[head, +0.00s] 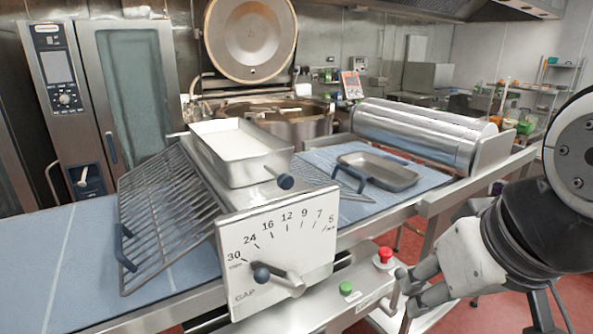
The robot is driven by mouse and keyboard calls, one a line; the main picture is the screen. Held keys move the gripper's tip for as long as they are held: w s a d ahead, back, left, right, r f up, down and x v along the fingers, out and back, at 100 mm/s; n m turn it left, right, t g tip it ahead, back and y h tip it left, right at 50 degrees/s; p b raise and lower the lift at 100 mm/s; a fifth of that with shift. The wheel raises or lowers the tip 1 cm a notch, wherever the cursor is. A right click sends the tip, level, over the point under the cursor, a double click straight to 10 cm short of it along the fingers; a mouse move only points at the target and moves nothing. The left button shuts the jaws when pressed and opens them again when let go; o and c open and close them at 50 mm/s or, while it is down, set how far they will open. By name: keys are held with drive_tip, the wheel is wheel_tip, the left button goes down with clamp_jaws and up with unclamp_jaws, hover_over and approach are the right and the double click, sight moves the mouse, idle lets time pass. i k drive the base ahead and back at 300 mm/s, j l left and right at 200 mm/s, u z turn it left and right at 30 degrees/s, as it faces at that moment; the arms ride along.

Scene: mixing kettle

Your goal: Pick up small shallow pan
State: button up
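The small shallow pan (378,174) is a grey, low-walled rectangular pan. It lies on the blue belt surface, right of centre, in front of the steel roller. A deeper metal pan (238,162) with a white filling stands to its left on top of the machine housing. My gripper (404,293) is at the lower right, in front of the machine frame, nearer the camera than the shallow pan and apart from it. Its fingers point left and look spread, with nothing visible between them.
A wire rack (170,215) leans beside the deeper pan. The gap dial plate (277,250) stands in front. A red button (385,254) and a green button (346,288) are close to my gripper. The roller (425,130) and frame rail (470,185) bound the belt.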

sight(390, 173)
drive_tip(key=i+l+u, duration=0.15)
drive_tip(key=l+u, duration=0.95)
drive_tip(key=l, duration=0.55)
drive_tip(key=l+u, duration=0.1)
drive_tip(key=l, duration=0.55)
drive_tip(key=k+l+u, duration=0.15)
drive_tip(key=l, duration=0.55)
drive_tip(key=l+u, duration=0.15)
drive_tip(key=l, duration=1.05)
drive_tip(key=i+l, duration=0.15)
drive_tip(key=l, duration=0.9)
